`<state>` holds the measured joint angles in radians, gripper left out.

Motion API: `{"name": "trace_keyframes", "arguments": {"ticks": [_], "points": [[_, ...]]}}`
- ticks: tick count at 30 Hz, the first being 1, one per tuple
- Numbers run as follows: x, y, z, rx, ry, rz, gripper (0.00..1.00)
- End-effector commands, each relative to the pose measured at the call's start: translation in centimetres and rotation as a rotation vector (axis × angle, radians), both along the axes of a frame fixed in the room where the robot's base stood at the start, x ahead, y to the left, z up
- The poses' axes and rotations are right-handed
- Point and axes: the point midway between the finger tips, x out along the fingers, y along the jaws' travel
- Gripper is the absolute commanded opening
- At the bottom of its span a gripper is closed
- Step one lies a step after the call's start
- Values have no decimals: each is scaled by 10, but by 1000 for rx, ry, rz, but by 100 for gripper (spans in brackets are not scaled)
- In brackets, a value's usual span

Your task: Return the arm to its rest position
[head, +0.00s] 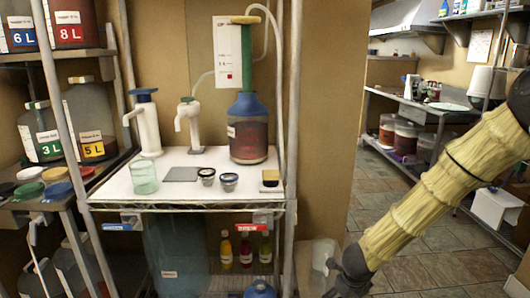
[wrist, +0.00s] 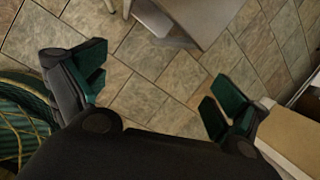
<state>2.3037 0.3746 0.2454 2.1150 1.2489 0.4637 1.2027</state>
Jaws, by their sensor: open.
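My gripper (wrist: 150,98) shows in the wrist view with its two green-padded fingers spread wide apart. Nothing is between them, and tiled floor lies beyond. In the head view my arm, in a pale ribbed sleeve, slants from the upper right down to the lower middle. The dark gripper end (head: 348,274) is at the bottom of that view, low and to the right of the white-topped bench. Its fingers are partly cut off there by the lower edge of the picture.
The white bench (head: 120,186) holds a blue-capped jug (head: 248,128), two pump dispensers, a green glass (head: 144,177) and small jars. A pale container (head: 316,262) stands close beside my gripper. Shelves with labelled jugs are at left. Open tiled floor (head: 440,250) lies at right.

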Motion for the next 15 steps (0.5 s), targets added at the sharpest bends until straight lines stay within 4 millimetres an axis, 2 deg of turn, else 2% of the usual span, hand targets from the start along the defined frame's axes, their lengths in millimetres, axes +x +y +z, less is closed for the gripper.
{"name": "trace_keyframes", "arguments": {"ticks": [5,8,15], "points": [[-36,-4,-46,-131,67,266,97],[-66,-8,-77,-221,118,488,97],[-160,-12,-153,-411,252,1185,97]]}}
